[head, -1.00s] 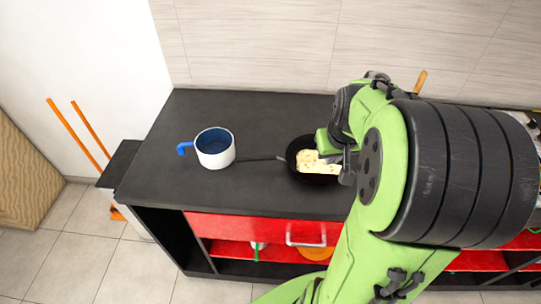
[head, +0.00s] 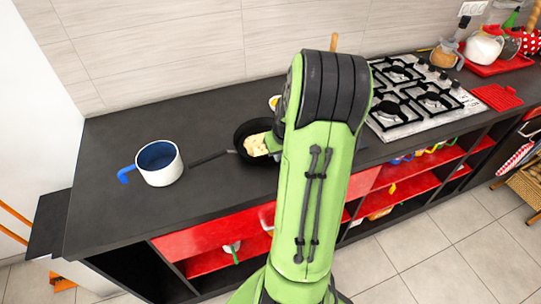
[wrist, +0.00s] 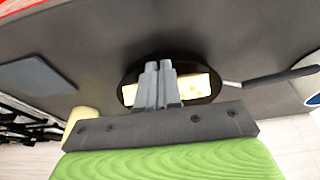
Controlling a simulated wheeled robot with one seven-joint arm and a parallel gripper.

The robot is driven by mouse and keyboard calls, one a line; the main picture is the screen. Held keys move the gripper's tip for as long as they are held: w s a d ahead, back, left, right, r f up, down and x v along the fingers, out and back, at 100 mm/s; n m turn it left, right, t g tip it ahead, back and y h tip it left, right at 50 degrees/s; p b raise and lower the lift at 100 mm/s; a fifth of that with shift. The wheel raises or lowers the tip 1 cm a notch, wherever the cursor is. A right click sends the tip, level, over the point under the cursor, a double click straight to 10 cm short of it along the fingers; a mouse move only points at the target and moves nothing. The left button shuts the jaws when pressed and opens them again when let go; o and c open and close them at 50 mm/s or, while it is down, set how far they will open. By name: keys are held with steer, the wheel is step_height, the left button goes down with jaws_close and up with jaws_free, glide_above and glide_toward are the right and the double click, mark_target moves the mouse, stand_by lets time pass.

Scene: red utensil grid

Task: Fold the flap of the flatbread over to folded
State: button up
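The pale flatbread (head: 257,145) lies in a black frying pan (head: 240,157) on the dark counter. My arm hides its right part in the head view, so the flap is hard to make out. In the wrist view the flatbread (wrist: 195,86) shows on both sides of my fingers, inside the round pan (wrist: 150,62). My gripper (wrist: 159,68) has its two grey fingers together over the pan, with nothing clearly seen between them. I cannot tell whether the fingertips touch the flatbread. In the head view my gripper is mostly hidden behind my arm.
A white mug (head: 160,165) with a blue handle stands left of the pan, close to the pan's handle (head: 208,158). A gas stove (head: 410,97) is to the right. A small egg-like item (head: 274,102) lies behind the pan. The counter's left end is clear.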

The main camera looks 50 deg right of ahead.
step_height(320, 180, down, 2)
steer(key=shift+f+b, duration=0.25)
steer(key=shift+b, duration=0.3)
steer(key=shift+r, duration=0.1)
steer(key=shift+w+d+r, duration=0.1)
steer(key=shift+w+d, duration=0.15)
steer(key=shift+w, duration=0.15)
steer(key=shift+w+d+p, duration=0.4)
steer(key=shift+w, duration=0.3)
steer(key=shift+w+d+p, duration=0.15)
steer(key=shift+w+d, duration=0.2)
steer(key=shift+w, duration=0.2)
steer(key=shift+w+d+p, duration=0.15)
steer(key=shift+w+d, duration=0.15)
steer(key=shift+w, duration=0.25)
